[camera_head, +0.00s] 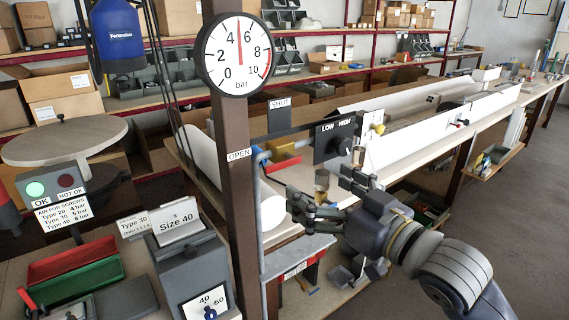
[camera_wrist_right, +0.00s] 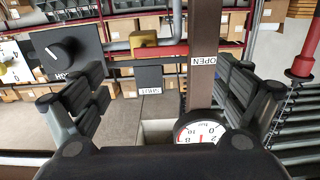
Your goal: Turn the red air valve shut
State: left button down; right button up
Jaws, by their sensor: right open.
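In the right wrist view a red bar (camera_wrist_right: 160,51) shows too. The OPEN label (camera_head: 238,155) is on the post and the SHUT label (camera_head: 279,103) is up and right. My right gripper (camera_head: 318,200) is open and empty, below and right of the bar, apart from it. Its fingers frame the post in the right wrist view. My left gripper is not in view.
A round gauge (camera_head: 236,56) on the post points to about 5 bar. A black LOW/HIGH switch box (camera_head: 334,141) stands right of the lever, close above my right gripper. A bench with white profiles (camera_head: 425,115) runs back right. Floor at right is clear.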

aim_at(285, 164)
jog(key=p+x, duration=0.2)
jog(key=x, duration=0.8)
jog(key=shift+w+a, duration=0.25)
jog(key=shift+a, duration=0.05)
jog(key=shift+r+p, duration=0.1)
jog(key=shift+p, duration=0.2)
jog(key=c, duration=1.5)
